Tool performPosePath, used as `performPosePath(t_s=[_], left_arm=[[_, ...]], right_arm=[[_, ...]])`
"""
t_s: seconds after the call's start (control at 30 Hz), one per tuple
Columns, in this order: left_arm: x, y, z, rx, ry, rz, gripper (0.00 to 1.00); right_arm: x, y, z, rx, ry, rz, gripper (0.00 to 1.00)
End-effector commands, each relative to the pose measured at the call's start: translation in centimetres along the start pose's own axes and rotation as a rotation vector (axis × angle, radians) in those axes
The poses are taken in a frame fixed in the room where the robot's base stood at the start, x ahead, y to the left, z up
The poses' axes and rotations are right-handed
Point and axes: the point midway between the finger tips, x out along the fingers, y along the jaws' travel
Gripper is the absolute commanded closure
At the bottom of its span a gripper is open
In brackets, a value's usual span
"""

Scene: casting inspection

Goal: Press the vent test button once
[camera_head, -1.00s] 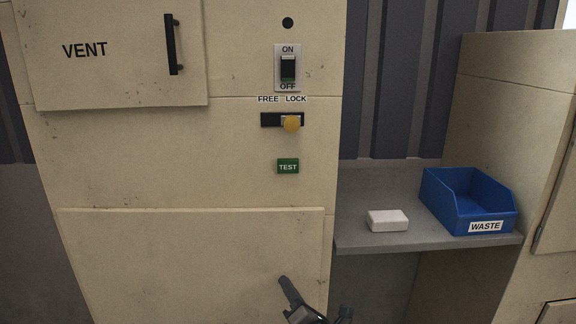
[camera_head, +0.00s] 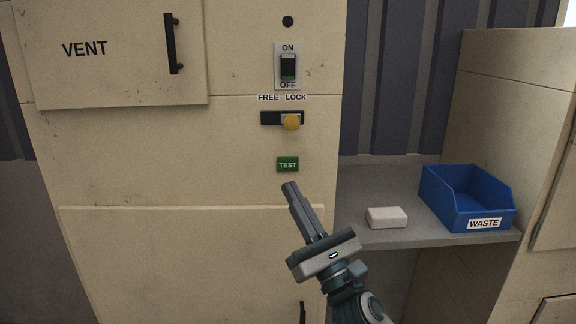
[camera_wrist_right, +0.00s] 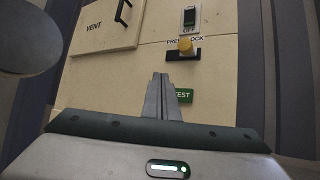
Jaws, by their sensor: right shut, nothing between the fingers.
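The green TEST button (camera_head: 288,164) is on the cream cabinet front, below the slide with the yellow knob. My right gripper (camera_head: 290,187) is shut and empty, with its fingertips a little below the button in the head view. In the right wrist view the shut fingers (camera_wrist_right: 160,76) point at the cabinet, and the TEST button (camera_wrist_right: 184,96) shows just right of them, its left part hidden. I cannot tell the exact gap to the panel; no contact with the button shows. My left gripper is not in view.
Above the button are the FREE/LOCK slide with a yellow knob (camera_head: 291,121) and the ON/OFF switch (camera_head: 288,67). The VENT door (camera_head: 110,60) has a black handle (camera_head: 172,44). A shelf (camera_head: 430,240) at right holds a white block (camera_head: 387,217) and a blue WASTE bin (camera_head: 484,224).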

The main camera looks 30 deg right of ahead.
Motion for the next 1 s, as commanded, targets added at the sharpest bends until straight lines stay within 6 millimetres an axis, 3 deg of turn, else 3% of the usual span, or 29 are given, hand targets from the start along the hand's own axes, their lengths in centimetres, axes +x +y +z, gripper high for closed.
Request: performPosePath(t_s=[0.47, 1.0], left_arm=[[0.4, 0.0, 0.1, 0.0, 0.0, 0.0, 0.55], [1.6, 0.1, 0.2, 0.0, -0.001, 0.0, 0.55]], right_arm=[[0.9, -0.7, -0.8, 0.001, 0.001, -0.001, 1.0], [5.0, -3.7, -3.8, 0.002, 0.001, -0.001, 1.0]])
